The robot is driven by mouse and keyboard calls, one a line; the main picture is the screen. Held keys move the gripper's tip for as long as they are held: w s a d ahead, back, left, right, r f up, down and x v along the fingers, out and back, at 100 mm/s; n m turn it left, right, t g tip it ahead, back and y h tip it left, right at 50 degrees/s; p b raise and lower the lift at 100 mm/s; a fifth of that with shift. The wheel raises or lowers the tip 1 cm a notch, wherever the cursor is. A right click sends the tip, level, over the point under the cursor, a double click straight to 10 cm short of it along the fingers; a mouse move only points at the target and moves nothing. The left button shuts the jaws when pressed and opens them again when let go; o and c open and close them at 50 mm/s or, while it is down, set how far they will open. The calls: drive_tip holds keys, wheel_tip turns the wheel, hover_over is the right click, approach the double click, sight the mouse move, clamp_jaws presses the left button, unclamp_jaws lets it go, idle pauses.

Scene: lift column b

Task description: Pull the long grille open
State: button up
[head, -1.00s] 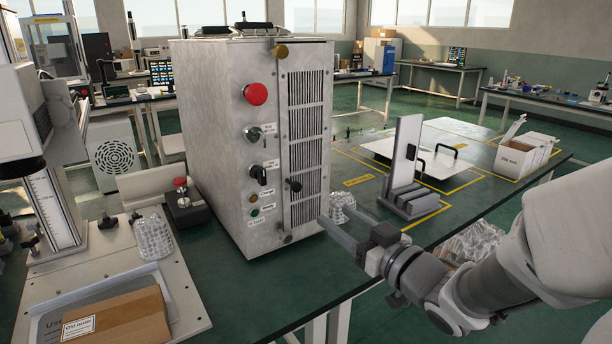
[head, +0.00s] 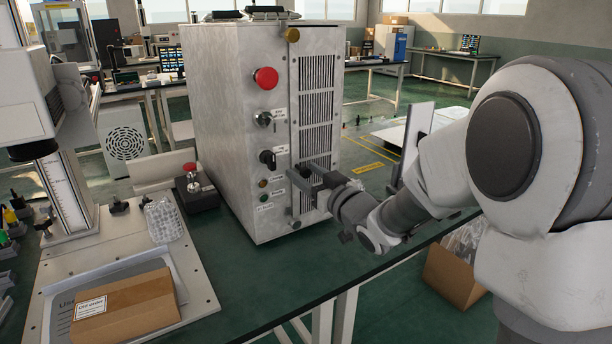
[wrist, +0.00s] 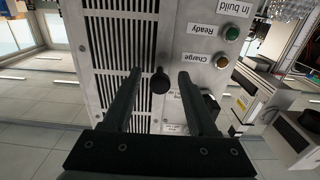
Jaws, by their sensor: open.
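The long grille (head: 317,92) is a tall slotted panel on the front of the grey metal cabinet (head: 232,130), and it looks shut. In the wrist view the grille (wrist: 119,40) fills the left half, with a dark round knob (wrist: 160,81) at its edge. My gripper (head: 299,175) is in front of the lower part of the grille and hides the knob in the head view. In the wrist view my gripper (wrist: 160,80) is open, with one finger on each side of the knob. I cannot tell whether the fingers touch the panel.
A red button (head: 265,78), switches and lamps sit left of the grille. A brass knob (head: 292,35) is at the top and a grey one below. A small red-button box (head: 196,190) stands left of the cabinet.

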drive_tip(key=shift+w+a, duration=0.1)
drive_tip(key=shift+w, duration=0.05)
clamp_jaws()
idle(1.4)
